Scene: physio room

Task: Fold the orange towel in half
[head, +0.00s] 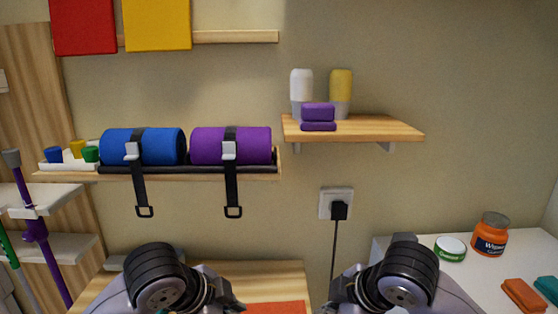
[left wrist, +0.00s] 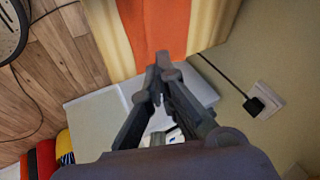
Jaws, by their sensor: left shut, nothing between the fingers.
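The orange towel (head: 276,308) lies flat on a light wooden table (head: 265,275); only a strip of it shows at the bottom edge of the head view. In the left wrist view, the towel (left wrist: 158,28) is an orange band running across the wood. My left gripper (left wrist: 163,72) is shut and empty, its fingertips close to the near end of the towel; I cannot tell whether they touch it. In the head view my two arms reach down on either side of the towel. My right gripper's fingers are cut off by the bottom edge.
A wall shelf holds a blue roll (head: 143,146) and a purple roll (head: 230,146), with black straps hanging. A smaller shelf (head: 360,129) holds bottles and purple blocks. A black plug (head: 339,210) trails a cord. An orange jar (head: 490,235) stands on a white counter at right.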

